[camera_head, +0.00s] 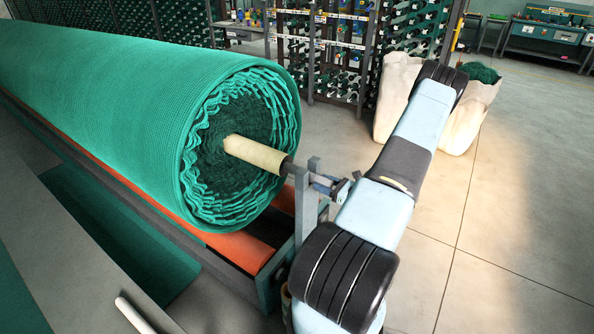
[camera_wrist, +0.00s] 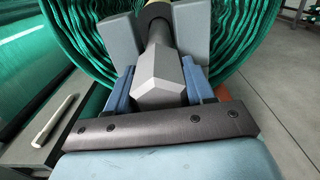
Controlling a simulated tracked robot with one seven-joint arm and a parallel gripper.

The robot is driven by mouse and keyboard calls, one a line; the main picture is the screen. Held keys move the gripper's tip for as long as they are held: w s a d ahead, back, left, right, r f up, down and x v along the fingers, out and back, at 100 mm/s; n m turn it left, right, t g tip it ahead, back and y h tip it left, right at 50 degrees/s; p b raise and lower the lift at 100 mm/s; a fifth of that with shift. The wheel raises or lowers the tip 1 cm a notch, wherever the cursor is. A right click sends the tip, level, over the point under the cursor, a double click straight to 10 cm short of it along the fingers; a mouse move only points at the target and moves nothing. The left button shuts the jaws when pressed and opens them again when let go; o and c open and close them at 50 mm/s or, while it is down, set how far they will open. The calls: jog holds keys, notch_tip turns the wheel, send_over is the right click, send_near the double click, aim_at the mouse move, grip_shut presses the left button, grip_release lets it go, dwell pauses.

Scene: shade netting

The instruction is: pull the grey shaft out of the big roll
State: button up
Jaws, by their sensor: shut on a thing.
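The big roll (camera_head: 150,100) is green netting wound on a cream core tube (camera_head: 253,153) that sticks out of its near end. The grey shaft (camera_wrist: 162,78) comes out of this tube, with a squared, faceted end towards my wrist. In the head view only a short dark length of the shaft (camera_head: 288,167) shows. It lies between the two prongs of a grey forked post (camera_head: 306,200). My gripper (camera_head: 326,185) is shut on the shaft's end, with a blue finger on either side. The shaft's far part is hidden inside the tube.
The roll lies over orange rollers (camera_head: 250,250) in a dark frame. The forked post's prongs (camera_wrist: 117,44) stand close in front of my fingers. A pale rod (camera_wrist: 55,120) lies on a grey ledge to the left. White sacks (camera_head: 398,92) stand behind my arm. Floor at right is clear.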

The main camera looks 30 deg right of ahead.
jog(key=c, duration=0.7)
jog(key=shift+v, duration=0.95)
